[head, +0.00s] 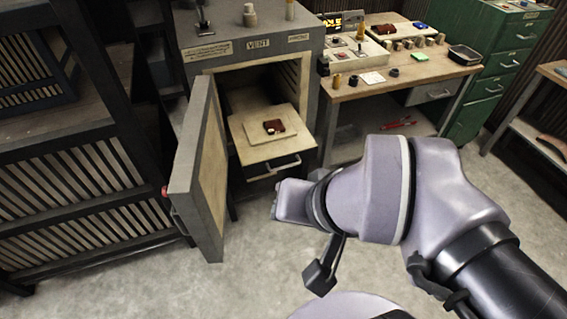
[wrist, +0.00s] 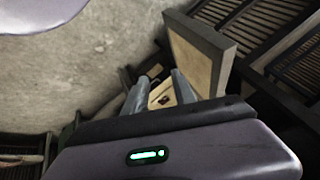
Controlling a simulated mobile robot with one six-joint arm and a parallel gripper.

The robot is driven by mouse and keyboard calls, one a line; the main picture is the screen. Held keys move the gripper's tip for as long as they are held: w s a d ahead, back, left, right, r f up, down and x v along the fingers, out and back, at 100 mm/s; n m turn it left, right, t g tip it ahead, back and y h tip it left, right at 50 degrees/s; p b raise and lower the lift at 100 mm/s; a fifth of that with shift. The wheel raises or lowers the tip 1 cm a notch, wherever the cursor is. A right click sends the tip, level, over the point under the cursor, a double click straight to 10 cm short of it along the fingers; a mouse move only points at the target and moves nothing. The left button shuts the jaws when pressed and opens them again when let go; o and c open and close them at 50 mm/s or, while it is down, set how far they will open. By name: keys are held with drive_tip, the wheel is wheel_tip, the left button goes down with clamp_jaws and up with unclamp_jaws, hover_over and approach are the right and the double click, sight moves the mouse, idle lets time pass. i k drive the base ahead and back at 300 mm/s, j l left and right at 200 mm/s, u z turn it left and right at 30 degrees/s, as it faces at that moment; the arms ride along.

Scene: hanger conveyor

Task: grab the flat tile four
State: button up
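A small dark red flat piece (head: 274,127) with a pale spot lies on a pale square slab on the pulled-out tray (head: 277,153) of the open kiln (head: 255,60). It is the likeliest tile, but I cannot read a number on it. It also shows small, between my fingertips, in the wrist view (wrist: 164,99). My gripper (wrist: 160,82) is open, with its two fingers apart and nothing visibly held. It points toward the tray from a distance. In the head view my wrist is in front of and below the kiln, and the fingers are not clearly seen.
The kiln door (head: 200,170) stands swung open left of the tray; it also shows in the wrist view (wrist: 198,52). A workbench (head: 350,92) with small pots and a dark red item (head: 383,29) is at the right. Slatted racks (head: 75,200) stand left. Floor in front is clear.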

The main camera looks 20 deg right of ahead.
sight(275, 126)
drive_tip(key=i+j+z, duration=0.15)
drive_tip(key=i, duration=0.4)
drive_tip(key=i+z, duration=0.2)
drive_tip(key=i, duration=0.3)
drive_tip(key=i+j+z, duration=0.15)
drive_tip(key=i+j, duration=0.15)
drive_tip(key=i, duration=0.2)
